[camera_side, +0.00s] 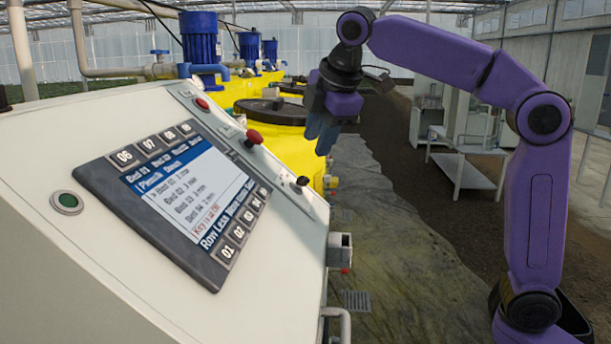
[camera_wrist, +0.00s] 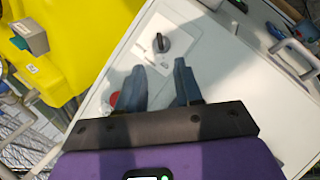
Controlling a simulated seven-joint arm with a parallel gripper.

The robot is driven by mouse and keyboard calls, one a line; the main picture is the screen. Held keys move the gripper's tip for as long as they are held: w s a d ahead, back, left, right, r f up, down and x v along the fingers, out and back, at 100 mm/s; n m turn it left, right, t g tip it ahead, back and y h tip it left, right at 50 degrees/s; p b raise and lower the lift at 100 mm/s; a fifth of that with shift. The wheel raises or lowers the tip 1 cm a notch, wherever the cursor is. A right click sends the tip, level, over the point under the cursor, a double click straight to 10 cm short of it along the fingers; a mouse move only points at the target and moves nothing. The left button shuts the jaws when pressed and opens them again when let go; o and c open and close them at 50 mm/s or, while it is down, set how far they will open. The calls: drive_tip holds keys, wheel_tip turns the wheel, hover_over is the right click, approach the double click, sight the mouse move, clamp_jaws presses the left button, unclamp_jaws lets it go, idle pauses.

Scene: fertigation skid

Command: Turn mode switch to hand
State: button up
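The mode switch appears to be the black rotary knob (camera_wrist: 161,43) on a pale plate near the panel's edge in the wrist view. Its handle lies roughly along the picture's vertical; the position markings are too small to read. A black knob (camera_side: 302,181) also shows at the panel's right edge in the side view. My gripper (camera_side: 323,135) hangs above and behind the panel, clear of it. In the wrist view my gripper (camera_wrist: 159,66) is open and empty, with its two blue-grey fingers apart. The knob lies beyond the fingertips, between their lines, and looks untouched.
A red mushroom button (camera_side: 254,137) stands up from the panel; a red button (camera_wrist: 115,98) shows beside the left finger. The panel has a screen (camera_side: 190,195) with keys and a green button (camera_side: 67,202). A yellow tank (camera_side: 298,150) is behind. Handles (camera_wrist: 290,55) edge the panel.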

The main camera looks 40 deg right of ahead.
sight(305, 177)
drive_tip(key=x, duration=1)
drive_tip(key=shift+f, duration=0.2)
clamp_jaws()
